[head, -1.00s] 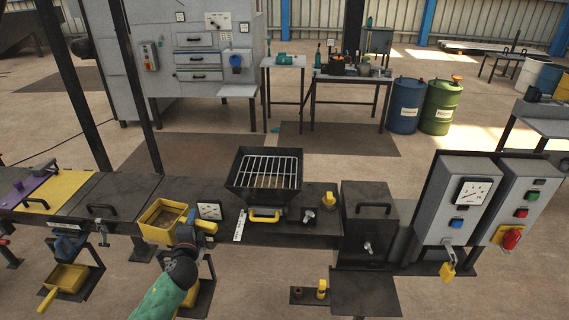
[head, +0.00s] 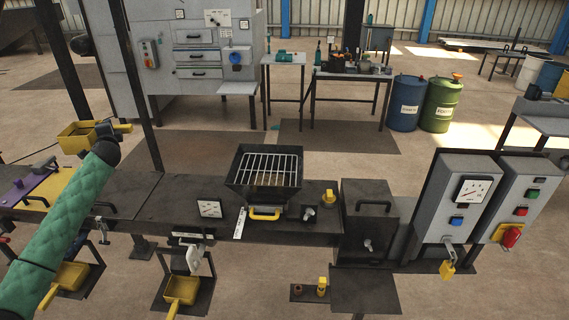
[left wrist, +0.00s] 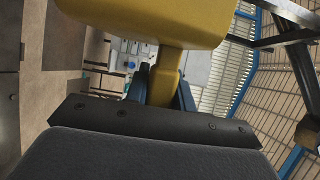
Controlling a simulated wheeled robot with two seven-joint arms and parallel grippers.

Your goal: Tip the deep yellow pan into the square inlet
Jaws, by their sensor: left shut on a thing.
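My left gripper (head: 106,130) is shut on the handle of a deep yellow pan (head: 82,142). The pan is held up at the far left, above the bench's left end and well away from the hopper. It looks about level, with something brownish inside. In the left wrist view the pan's yellow body (left wrist: 150,18) fills the top, its handle between the fingers (left wrist: 162,88). The square inlet, a black hopper with a bar grate (head: 268,175), stands mid-bench. My right gripper is not in view.
A dark post (head: 139,80) rises between the held pan and the hopper. A gauge (head: 209,208) stands left of the hopper, a dark box (head: 366,220) to its right. Two other yellow pans (head: 70,276) (head: 181,290) sit low in front of the bench.

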